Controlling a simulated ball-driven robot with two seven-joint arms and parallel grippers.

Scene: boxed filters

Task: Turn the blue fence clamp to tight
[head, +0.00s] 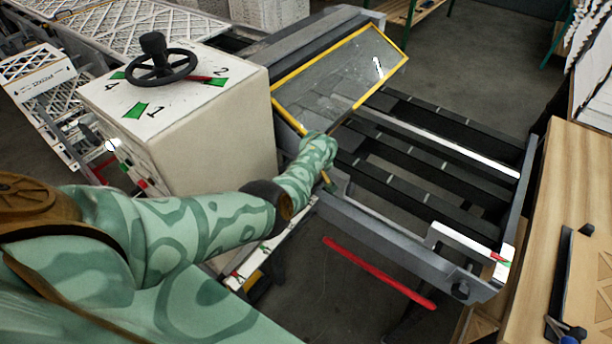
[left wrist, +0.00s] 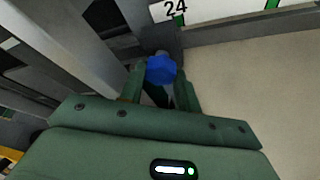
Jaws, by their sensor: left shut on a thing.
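The blue fence clamp knob (left wrist: 162,69) shows in the left wrist view, between the two fingers of my left gripper (left wrist: 163,84). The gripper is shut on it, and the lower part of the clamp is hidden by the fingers. In the head view my left arm reaches in to the near edge of the machine, beside the yellow-framed guard (head: 340,82). There the arm and hand hide the clamp. My right gripper is not in view.
A white cabinet (head: 220,135) with a black handwheel (head: 160,66) stands left of the arm. A slatted black bed (head: 430,150) lies to the right. A red bar (head: 378,272) is below, and a wooden bench (head: 575,200) stands at the right edge.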

